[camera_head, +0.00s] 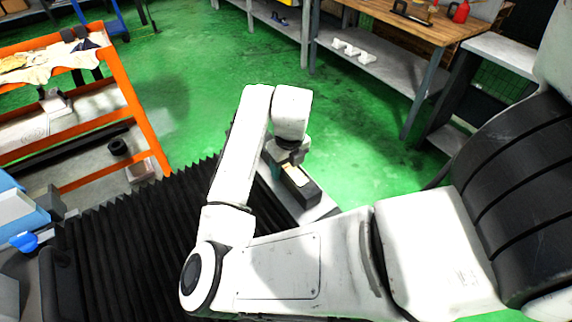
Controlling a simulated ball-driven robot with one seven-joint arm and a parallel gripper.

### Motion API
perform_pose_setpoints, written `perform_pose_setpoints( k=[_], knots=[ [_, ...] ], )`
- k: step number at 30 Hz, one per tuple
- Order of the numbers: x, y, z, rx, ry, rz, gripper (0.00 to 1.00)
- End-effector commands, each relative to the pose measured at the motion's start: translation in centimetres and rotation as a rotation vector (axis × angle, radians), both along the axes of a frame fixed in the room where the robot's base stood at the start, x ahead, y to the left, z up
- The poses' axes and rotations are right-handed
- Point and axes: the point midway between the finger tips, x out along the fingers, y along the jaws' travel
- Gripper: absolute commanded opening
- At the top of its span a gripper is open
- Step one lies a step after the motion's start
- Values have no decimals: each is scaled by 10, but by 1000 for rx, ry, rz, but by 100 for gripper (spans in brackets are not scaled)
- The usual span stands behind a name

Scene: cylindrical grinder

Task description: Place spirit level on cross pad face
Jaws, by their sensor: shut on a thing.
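My gripper (288,160) is at the end of my white arm, pointing down near the middle of the head view. It is shut on a dark block-shaped thing with a pale tan top, which I take to be the spirit level (302,187). The fingertips are small and partly hidden, so the exact grip is unclear. The held thing is over or on a light grey surface (322,208), beside black bellows. I cannot tell whether it touches that surface. I cannot make out the cross pad face for certain; my arm covers much of this area.
Black pleated bellows (130,235) lie left of my arm. An orange shelf rack (125,85) with cloths stands at the left. A wooden-topped workbench (440,25) and grey shelving (370,65) are at the back right. Green floor (200,60) between them is free.

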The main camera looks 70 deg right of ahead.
Motion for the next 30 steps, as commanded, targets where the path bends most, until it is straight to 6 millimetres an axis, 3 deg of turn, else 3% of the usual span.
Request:
perform_pose_setpoints(
  k=[11,12,18,30],
  knots=[
    [0,0,-3,-2,-1,0,0],
    [0,0,-3,0,0,0,62],
    [0,0,-3,0,0,0,81],
    [0,0,4,-1,-2,0,83]
  ],
)
